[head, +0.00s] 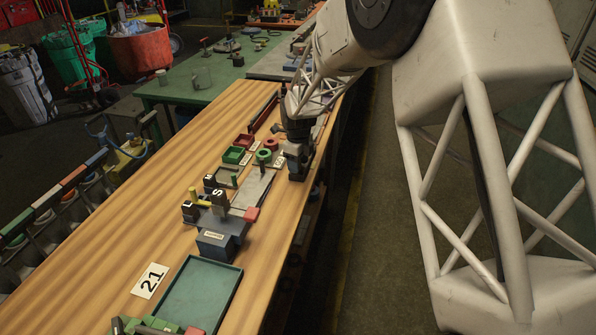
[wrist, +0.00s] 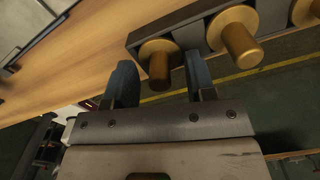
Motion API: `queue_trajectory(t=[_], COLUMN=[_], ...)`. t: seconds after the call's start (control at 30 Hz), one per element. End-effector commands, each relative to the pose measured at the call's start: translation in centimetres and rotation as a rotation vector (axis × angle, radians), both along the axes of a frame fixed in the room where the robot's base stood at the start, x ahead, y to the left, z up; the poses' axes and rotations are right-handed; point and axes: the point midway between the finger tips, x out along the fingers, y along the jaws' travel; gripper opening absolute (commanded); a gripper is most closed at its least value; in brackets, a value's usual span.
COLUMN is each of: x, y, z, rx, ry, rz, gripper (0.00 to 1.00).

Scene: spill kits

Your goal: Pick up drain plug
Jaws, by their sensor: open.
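Brass-coloured plugs with wide round flanges sit in a grey holder (wrist: 195,32) in the wrist view. I take them to be the drain plugs, though no label shows. The nearest plug (wrist: 156,66) lies between the two blue-grey fingers of my gripper (wrist: 160,78). The fingers are apart, one on each side of it; I cannot tell whether either touches. A second plug (wrist: 241,42) is just right of the right finger, and a third (wrist: 306,10) is cut off by the frame edge. In the head view my gripper (head: 297,150) is low at the bench's right edge, and the plugs cannot be made out.
The wooden bench (head: 150,215) holds a green tray (head: 200,295), a card marked 21 (head: 150,281), a dark blue block (head: 218,243), and small red and green bins (head: 236,155). A green table (head: 190,85) stands behind. The bench's left side is mostly clear.

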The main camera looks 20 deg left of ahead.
Motion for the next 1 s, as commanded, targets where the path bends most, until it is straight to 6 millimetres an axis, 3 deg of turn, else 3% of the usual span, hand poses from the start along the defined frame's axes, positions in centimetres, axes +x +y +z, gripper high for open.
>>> queue_trajectory(t=[0.03, 0.37, 0.77, 1.0], x=[0.0, 0.0, 0.0, 0.0], y=[0.0, 0.0, 0.0, 0.0], z=[0.0, 0.0, 0.3, 2.1], rx=[0.0, 0.0, 0.001, 0.001], ry=[0.0, 0.0, -0.001, -0.001], rz=[0.0, 0.0, 0.0, 0.0], gripper=[0.5, 0.0, 0.0, 0.0])
